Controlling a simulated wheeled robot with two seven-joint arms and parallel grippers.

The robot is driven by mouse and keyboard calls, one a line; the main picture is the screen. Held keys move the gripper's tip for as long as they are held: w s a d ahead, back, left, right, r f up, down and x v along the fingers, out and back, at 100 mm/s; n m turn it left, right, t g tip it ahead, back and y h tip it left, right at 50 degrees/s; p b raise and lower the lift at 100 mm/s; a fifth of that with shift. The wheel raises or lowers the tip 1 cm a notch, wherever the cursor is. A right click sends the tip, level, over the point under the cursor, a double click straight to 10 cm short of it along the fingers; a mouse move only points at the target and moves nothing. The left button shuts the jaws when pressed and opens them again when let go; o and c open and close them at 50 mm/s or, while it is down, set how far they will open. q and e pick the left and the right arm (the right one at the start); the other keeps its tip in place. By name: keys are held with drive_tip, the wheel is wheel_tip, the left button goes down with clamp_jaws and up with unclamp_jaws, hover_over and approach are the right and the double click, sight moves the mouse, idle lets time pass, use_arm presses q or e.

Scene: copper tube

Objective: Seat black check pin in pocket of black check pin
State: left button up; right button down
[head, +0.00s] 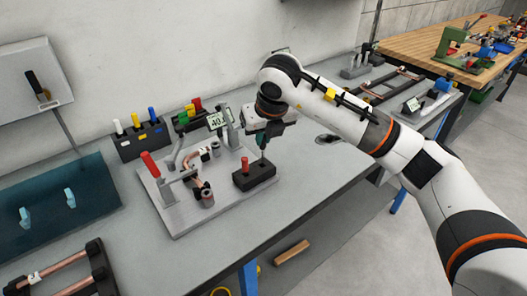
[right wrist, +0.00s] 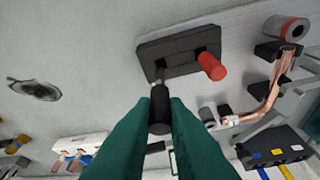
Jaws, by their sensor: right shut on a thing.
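The black check pin (right wrist: 159,112) is held between the green fingers of my right gripper (right wrist: 160,128). Its thin grey tip points at the left pocket (right wrist: 160,64) of the black block (right wrist: 180,42) in the right wrist view. I cannot tell whether the tip is inside the pocket or just above it. The red check pin (right wrist: 211,66) stands in the block's other pocket. In the head view, my right gripper (head: 263,143) is above the right end of the black block (head: 259,178), with the red pin (head: 245,164) to its left. My left gripper is not in view.
The block sits on a light fixture plate (head: 178,222) with a bent copper tube (head: 196,185) and a red-handled clamp (head: 150,163). A gauge display (head: 216,121) stands behind. A black pin rack (head: 140,140) is at the back left.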

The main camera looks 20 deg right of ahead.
sight(263, 150)
wheel_tip(263, 150, down, 4)
drive_tip(key=shift+r+p, duration=0.2)
drive_tip(key=shift+p, duration=0.15)
drive_tip(key=shift+f, duration=0.35)
drive_tip(key=c, duration=1.4)
unclamp_jaws()
drive_tip(key=shift+f, duration=0.1)
drive_tip(key=shift+c, duration=0.2)
